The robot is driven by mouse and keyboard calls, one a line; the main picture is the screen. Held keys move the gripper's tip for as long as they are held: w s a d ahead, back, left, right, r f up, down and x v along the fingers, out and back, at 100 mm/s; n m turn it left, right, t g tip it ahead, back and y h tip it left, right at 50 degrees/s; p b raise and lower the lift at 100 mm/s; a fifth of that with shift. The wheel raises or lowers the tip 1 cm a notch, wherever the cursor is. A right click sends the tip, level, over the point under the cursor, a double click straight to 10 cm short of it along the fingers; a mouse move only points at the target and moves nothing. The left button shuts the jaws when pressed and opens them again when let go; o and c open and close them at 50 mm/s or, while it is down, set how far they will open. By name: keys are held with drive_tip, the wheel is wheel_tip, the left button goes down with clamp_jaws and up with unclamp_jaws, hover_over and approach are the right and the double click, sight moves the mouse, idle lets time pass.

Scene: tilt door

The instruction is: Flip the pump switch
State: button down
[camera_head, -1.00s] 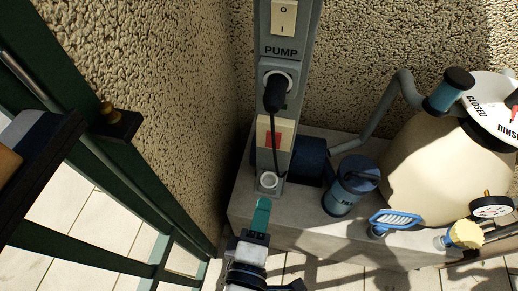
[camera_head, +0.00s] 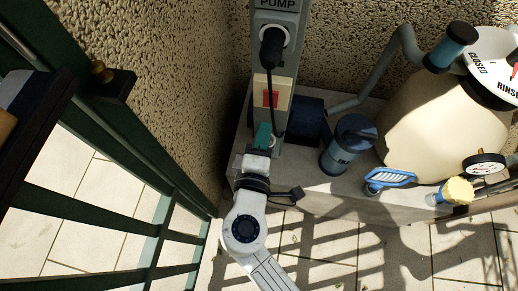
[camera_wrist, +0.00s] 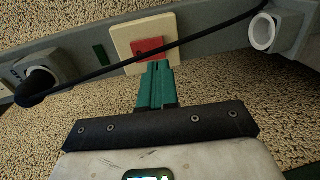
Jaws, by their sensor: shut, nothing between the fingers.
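The grey switch post (camera_head: 287,50) stands against the pebbled wall, with the PUMP label (camera_head: 277,4) cut off at the top edge. Below a socket, a cream plate (camera_head: 284,92) carries a red switch (camera_head: 270,98). The red switch also shows in the wrist view (camera_wrist: 147,46), partly crossed by a black cable. My gripper (camera_head: 263,132) is shut and empty, its teal fingers just below the plate. In the wrist view, its fingertips (camera_wrist: 155,66) overlap the plate's lower edge; I cannot tell whether they touch it.
A black plug (camera_head: 271,48) sits in the socket, its cable hanging past the red switch. A blue pump (camera_head: 346,148) and cream tank (camera_head: 440,125) stand to the right on a concrete ledge (camera_head: 330,195). A green slatted gate (camera_head: 110,130) is at the left.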

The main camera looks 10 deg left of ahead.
sight(270, 106)
drive_tip(key=shift+w+d+f, duration=0.1)
drive_tip(key=shift+w+f, duration=0.1)
drive_tip(key=shift+w, duration=1.2)
drive_tip(key=shift+w+f, duration=0.15)
drive_tip(key=shift+w, duration=1.2)
drive_tip(key=shift+w+b, duration=0.15)
drive_tip(key=shift+b, duration=0.6)
drive_tip(key=shift+f, duration=0.1)
